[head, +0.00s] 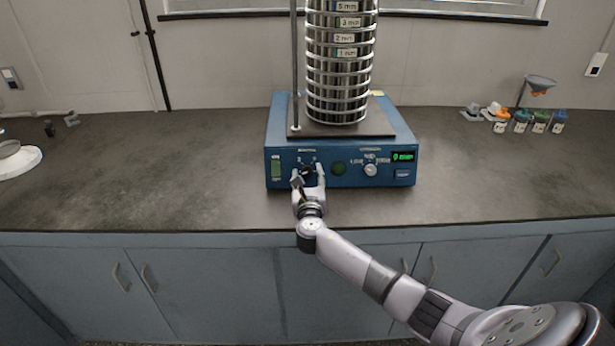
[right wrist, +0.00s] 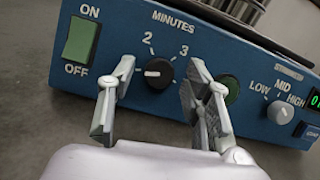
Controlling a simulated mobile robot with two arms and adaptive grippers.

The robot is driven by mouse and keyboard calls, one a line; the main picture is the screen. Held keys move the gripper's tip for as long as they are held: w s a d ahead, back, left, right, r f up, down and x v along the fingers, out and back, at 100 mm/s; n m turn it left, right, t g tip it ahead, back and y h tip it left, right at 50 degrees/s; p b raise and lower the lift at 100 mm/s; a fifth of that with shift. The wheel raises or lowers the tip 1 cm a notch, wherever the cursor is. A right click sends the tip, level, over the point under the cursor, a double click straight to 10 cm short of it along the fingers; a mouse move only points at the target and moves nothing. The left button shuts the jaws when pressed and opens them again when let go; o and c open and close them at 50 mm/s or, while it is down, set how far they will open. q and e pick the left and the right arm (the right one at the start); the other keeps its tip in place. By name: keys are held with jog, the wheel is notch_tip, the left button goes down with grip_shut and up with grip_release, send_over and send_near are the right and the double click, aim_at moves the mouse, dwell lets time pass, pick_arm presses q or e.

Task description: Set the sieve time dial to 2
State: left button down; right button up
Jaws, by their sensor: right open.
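The sieve time dial (right wrist: 160,75) is a black knob under the word MINUTES on the blue shaker's front panel. Its white mark points left, below the printed 2 (right wrist: 147,41); a 3 is printed to the upper right. The left finger covers the panel to the left of the dial, so any number there is hidden. My right gripper (head: 308,172) is open at the panel, one finger on each side of the dial. In the right wrist view gaps show between the knob and both fingers. My left gripper is not in view.
The blue shaker (head: 285,150) carries a stack of metal sieves (head: 340,75). A green ON/OFF switch (right wrist: 81,40) is left of the dial; a green button (right wrist: 229,90) and a LOW-MID-HIGH knob (right wrist: 281,111) are right. Small jars (head: 540,124) stand far right. The counter beside the shaker is clear.

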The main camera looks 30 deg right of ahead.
grip_shut()
dwell(0.4)
jog(key=shift+m+h, duration=0.3)
jog(key=shift+m, duration=0.2)
jog(key=shift+a+f+m+g+h+b, duration=0.1)
jog(key=shift+m+g+h+b, duration=0.3)
jog(key=shift+m, duration=0.8)
jog(key=m, duration=0.2)
jog(key=m+g+h, duration=0.1)
jog(key=m, duration=0.1)
jog(key=shift+w+m+g+b, duration=0.1)
jog(key=shift+m+g+b, duration=0.2)
jog(key=shift+b, duration=0.1)
jog(key=m, duration=0.2)
jog(key=m+g, duration=0.1)
jog(key=m, duration=0.1)
jog(key=shift+a+g+h, duration=0.1)
jog(key=shift+g+h, duration=0.2)
jog(key=shift+w+r+m+g, duration=0.15)
jog(key=shift+m+g, duration=0.55)
jog(key=shift+m, duration=1.5)
jog(key=shift+r, duration=0.1)
